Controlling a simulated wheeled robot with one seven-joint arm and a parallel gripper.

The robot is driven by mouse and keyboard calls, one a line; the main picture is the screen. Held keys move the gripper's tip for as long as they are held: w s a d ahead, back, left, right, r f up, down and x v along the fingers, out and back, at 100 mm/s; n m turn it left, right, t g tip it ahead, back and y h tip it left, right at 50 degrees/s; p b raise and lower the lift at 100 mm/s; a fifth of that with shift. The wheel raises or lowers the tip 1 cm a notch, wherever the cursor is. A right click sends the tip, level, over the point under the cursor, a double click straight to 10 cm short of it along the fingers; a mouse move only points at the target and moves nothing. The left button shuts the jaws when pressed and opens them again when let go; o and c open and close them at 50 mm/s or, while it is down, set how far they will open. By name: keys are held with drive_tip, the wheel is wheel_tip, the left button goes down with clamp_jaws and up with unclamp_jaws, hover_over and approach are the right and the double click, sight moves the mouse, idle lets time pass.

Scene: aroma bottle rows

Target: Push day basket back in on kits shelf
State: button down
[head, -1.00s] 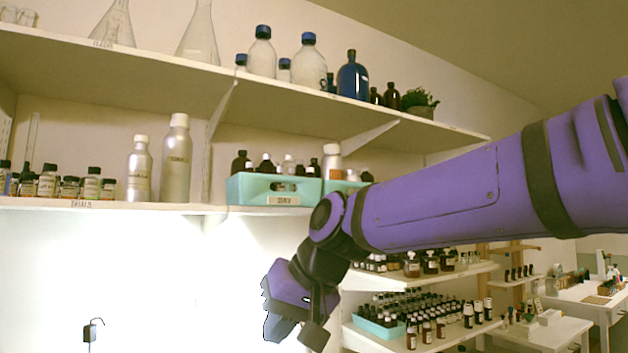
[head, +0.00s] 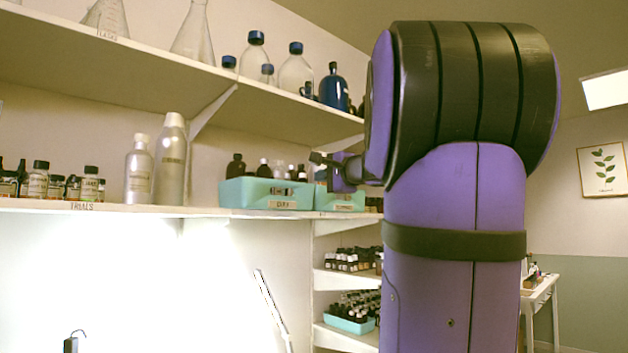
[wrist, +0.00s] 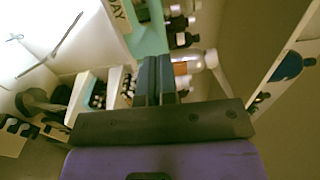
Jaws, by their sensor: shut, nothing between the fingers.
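In the wrist view a teal basket (wrist: 148,38) shows at the top, with bottles in it and a pale label reading DAY at its left side. In the head view two teal baskets stand side by side on the middle shelf: a left one (head: 238,194) and a right one (head: 325,201). Their labels are too small to read surely, so I cannot tell which is the day basket. My gripper (wrist: 155,60) is shut and empty, its fingertips close to the basket in the wrist view; contact is unclear. In the head view my arm hides part of the right basket.
The middle shelf (head: 120,208) also holds silver bottles (head: 171,165) and small dark bottles at left. The upper shelf (head: 110,62) carries flasks and blue-capped bottles above. Lower shelves with bottles (head: 352,258) stand beyond. A clear bottle (wrist: 205,58) is right of my fingers.

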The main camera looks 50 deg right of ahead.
sight(289, 183)
drive_tip(key=x, duration=1.2)
drive_tip(key=shift+w, duration=0.15)
drive_tip(key=x, duration=0.6)
drive_tip(key=shift+w, duration=0.4)
drive_tip(key=shift+s, duration=0.1)
